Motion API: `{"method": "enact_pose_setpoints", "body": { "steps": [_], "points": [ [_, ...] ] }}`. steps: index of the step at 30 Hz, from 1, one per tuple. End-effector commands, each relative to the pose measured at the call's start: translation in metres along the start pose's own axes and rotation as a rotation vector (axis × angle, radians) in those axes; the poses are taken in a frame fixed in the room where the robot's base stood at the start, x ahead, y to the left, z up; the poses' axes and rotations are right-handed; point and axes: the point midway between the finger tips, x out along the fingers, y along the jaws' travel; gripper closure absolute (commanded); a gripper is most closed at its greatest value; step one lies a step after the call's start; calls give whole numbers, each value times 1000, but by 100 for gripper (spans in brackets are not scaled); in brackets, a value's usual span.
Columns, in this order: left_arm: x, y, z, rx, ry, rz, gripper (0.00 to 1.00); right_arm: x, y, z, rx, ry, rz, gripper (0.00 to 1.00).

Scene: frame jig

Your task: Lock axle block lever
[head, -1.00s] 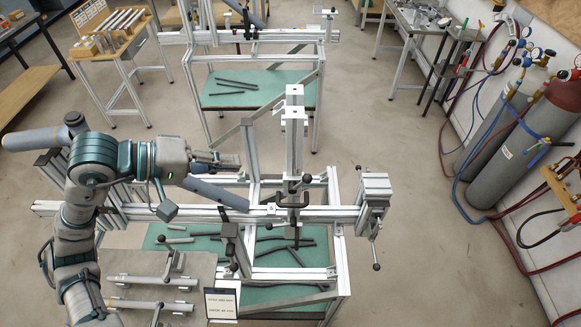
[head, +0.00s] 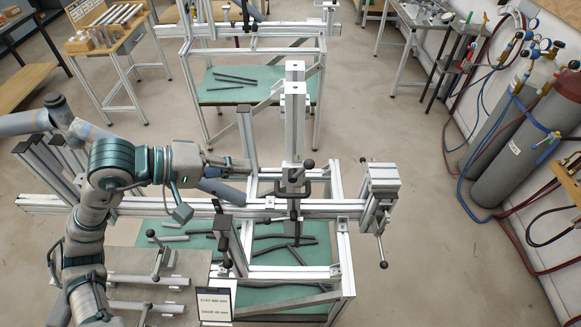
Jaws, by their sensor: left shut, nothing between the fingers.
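The frame jig is a silver aluminium frame with a long horizontal beam (head: 130,203) and an upright post (head: 295,125) in its middle. A dark block with black handles and a round knob (head: 308,162) sits on the post at beam height; which part is the axle block lever I cannot tell for sure. My left gripper (head: 243,163) is shut and empty, left of the post, above the beam and apart from the dark handles. A silver clamp block (head: 380,180) with a ball-ended handle (head: 383,264) is at the beam's right end. My right gripper is out of view.
A grey bench plate (head: 190,300) with rails and a small sign (head: 215,304) lies at front left. Dark bars rest on the green shelf (head: 270,296) below the beam. Gas cylinders (head: 505,165) with hoses stand at right. The floor right of the jig is clear.

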Motion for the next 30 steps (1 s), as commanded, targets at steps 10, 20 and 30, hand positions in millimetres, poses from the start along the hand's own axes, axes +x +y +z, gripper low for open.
{"method": "enact_pose_setpoints", "body": {
  "steps": [10, 20, 30],
  "points": [
    [72, 2, 0, -3, -6, 2, 100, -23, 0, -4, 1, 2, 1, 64],
    [113, 1, 0, -2, -1, 2, 100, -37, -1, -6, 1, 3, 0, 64],
    [117, -1, 0, -1, 0, 1, 100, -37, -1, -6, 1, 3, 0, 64]
  ]
}}
